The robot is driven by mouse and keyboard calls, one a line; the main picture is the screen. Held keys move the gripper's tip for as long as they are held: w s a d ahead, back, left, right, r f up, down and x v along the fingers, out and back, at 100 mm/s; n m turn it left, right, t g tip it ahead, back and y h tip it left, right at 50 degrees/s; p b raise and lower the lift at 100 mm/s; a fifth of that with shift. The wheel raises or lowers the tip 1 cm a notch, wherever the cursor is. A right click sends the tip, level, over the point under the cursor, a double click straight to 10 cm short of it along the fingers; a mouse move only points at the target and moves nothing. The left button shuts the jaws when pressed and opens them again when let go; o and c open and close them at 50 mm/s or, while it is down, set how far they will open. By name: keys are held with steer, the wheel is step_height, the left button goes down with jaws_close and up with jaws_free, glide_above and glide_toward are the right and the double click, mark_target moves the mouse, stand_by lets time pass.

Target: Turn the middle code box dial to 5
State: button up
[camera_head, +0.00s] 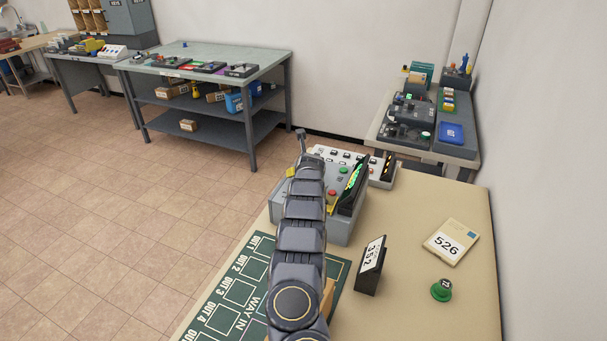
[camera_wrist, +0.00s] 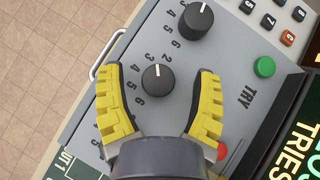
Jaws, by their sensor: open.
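The grey code box (camera_head: 342,232) stands on the near table beneath my arm. In the wrist view, its sloped face (camera_wrist: 226,62) carries a black dial (camera_wrist: 158,78) with numbers around it. The dial's white mark points toward the picture's top, close to 2 and 3; the exact number is unclear. A second black dial (camera_wrist: 196,19) is above right. The third dial is not visible; my gripper covers part of the face. My gripper (camera_wrist: 163,73) is open, its yellow fingers on either side of the nearer dial. Contact cannot be told.
A green TRY button (camera_wrist: 264,67), a red button (camera_wrist: 221,151) and a dark display (camera_wrist: 298,140) with green text are near the dials. A 526 card (camera_head: 450,241), a black number sign (camera_head: 371,264) and a green knob-like object (camera_head: 441,290) are to the right.

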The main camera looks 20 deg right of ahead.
steer(key=shift+w+f, duration=0.15)
steer(key=shift+f, duration=0.05)
jaws_close()
stand_by(0.4)
steer(key=shift+d+f+n+y, duration=0.1)
steer(key=shift+f+n+y, duration=0.05)
steer(key=shift+n+y, duration=2.15)
steer(key=shift+n, duration=0.6)
